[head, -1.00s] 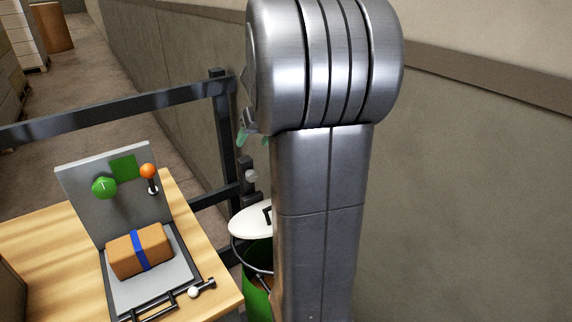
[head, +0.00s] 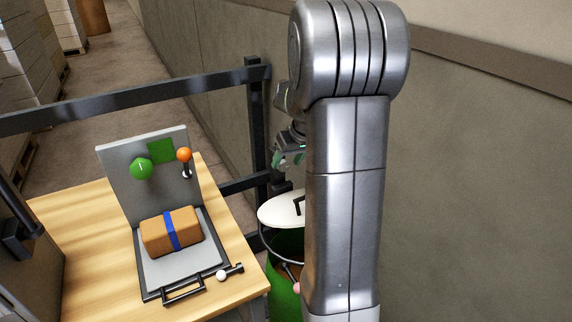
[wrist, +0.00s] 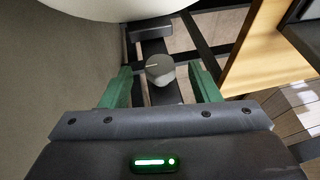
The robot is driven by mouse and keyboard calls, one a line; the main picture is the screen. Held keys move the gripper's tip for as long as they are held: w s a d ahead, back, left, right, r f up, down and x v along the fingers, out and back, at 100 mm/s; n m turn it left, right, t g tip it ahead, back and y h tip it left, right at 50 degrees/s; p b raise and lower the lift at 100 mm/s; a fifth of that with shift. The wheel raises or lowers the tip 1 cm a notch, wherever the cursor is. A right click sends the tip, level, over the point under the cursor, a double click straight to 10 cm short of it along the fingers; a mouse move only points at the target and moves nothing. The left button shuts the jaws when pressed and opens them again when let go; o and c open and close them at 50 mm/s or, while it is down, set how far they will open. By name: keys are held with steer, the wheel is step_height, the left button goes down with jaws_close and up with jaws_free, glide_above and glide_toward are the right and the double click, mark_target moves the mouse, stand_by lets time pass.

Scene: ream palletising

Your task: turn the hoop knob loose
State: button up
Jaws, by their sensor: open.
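A round grey knob (wrist: 160,69) with a pale line on its face sits on a dark upright bracket, which I take to be the hoop knob. My gripper (wrist: 159,75) is open, its two green fingers on either side of the knob with a gap to each. I cannot tell how deep the fingers reach around it. In the head view my gripper (head: 290,156) is above the white lid, partly hidden by my arm, and the knob is not clearly visible. A dark hoop (head: 268,246) runs below the lid at the green bin.
The white lid (head: 281,209) tops the green bin (head: 283,305). A wooden table (head: 88,237) at left holds a strapped brown package (head: 171,231) and a panel with a green knob (head: 141,169) and orange-ball lever (head: 184,155). A dark rail (head: 140,93) and a wall stand close.

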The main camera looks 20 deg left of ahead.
steer(key=shift+x, duration=1)
steer(key=c, duration=1)
